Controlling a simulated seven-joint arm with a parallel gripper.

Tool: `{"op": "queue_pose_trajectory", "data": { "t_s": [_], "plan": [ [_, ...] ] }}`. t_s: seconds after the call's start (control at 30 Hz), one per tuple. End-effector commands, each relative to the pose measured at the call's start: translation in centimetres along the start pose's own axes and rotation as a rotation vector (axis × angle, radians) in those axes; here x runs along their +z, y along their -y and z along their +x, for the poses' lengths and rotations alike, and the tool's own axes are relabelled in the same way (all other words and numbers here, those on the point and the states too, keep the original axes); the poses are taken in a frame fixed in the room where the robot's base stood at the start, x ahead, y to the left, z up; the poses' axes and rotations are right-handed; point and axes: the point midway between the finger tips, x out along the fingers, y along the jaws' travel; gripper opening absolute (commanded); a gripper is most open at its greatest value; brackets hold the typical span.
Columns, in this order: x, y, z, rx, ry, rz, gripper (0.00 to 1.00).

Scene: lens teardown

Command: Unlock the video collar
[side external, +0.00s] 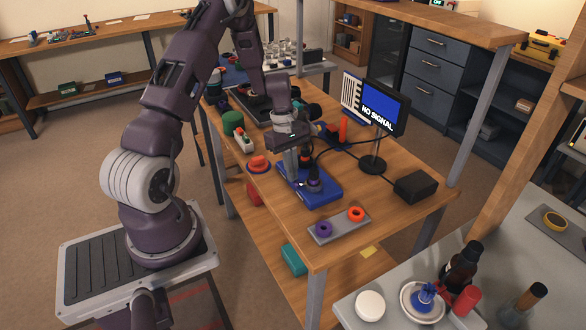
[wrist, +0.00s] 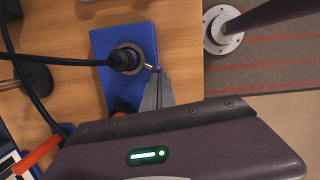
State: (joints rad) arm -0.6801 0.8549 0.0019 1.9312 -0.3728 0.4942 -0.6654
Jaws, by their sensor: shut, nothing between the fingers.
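The blue block (side external: 322,194) lies on the wooden table and also shows in the wrist view (wrist: 105,38). A dark round connector with a purple collar (side external: 314,183) stands on it. In the wrist view the collar (wrist: 125,60) sits in a metal ring, with a black cable running left and a short lever (wrist: 154,68) with a purple tip pointing right. My gripper (side external: 293,179) is shut and empty. In the wrist view its fingertips (wrist: 156,77) are right at the lever's tip; I cannot tell whether they touch. A second dark connector with red (side external: 305,157) is partly hidden.
A grey plate (side external: 325,237) with a purple ring and an orange ring lies at the table's near edge. A NO SIGNAL monitor (side external: 378,108) and a black box (side external: 416,186) stand to the right. Black cables cross the table behind the block. An orange-red round part (side external: 258,164) lies left.

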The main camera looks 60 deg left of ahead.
Motion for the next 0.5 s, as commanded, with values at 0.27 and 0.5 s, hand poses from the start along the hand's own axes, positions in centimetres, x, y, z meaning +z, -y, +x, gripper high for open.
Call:
{"op": "queue_pose_trajectory", "data": {
  "t_s": [0.27, 0.5],
  "plan": [
    [0.6, 0.7, 0.1, 0.024, 0.001, -0.13, 0.0],
    [1.7, 1.4, 0.4, 0.066, 0.001, -0.334, 0.0]
  ]
}}
